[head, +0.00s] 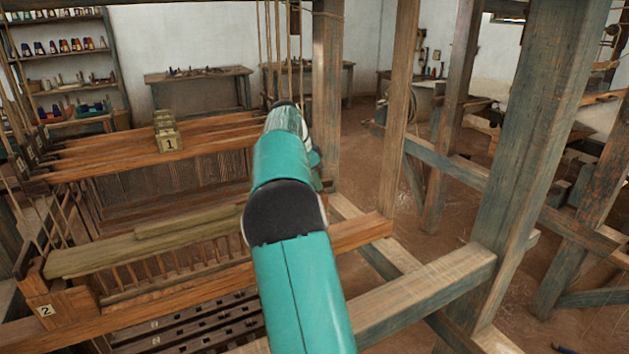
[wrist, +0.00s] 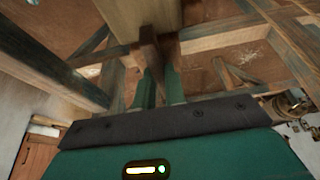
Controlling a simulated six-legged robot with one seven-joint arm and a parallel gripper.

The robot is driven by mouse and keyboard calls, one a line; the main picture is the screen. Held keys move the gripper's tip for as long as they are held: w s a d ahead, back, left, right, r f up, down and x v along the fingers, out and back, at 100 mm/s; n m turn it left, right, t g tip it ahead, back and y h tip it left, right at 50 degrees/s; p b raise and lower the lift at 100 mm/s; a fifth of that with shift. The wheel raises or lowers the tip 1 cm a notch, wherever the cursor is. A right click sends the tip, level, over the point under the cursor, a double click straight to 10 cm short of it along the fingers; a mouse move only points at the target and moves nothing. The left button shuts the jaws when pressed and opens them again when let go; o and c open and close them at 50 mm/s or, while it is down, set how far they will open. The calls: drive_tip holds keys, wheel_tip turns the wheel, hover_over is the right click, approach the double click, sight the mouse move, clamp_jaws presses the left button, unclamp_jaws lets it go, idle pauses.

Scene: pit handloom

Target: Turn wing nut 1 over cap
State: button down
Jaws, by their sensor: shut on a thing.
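In the wrist view my gripper (wrist: 158,84) has its two green fingers closed on a narrow brown wooden piece, which I take to be wing nut 1 (wrist: 151,55). The piece stands up between the fingers, against a pale wooden member (wrist: 140,18). I cannot make out the cap or the nut's exact angle to it. In the head view my teal arm reaches forward to the right end of the loom's beams and hides the gripper, the nut and the cap.
Plates marked 1 (head: 170,143) sit on the loom's upper bars. A plate marked 2 (head: 45,310) is on the lower left beam. Upright posts (head: 395,110) and a thick post (head: 535,150) stand to my arm's right. A shelf (head: 70,86) stands at the back left.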

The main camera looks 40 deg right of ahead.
drive_tip(key=shift+w+a, duration=0.1)
drive_tip(key=c, duration=1.5)
unclamp_jaws()
drive_tip(key=shift+o, duration=0.2)
drive_tip(key=shift+r, duration=0.1)
drive_tip(key=v, duration=1.3)
drive_tip(key=shift+r, duration=0.3)
drive_tip(key=shift+a, duration=0.2)
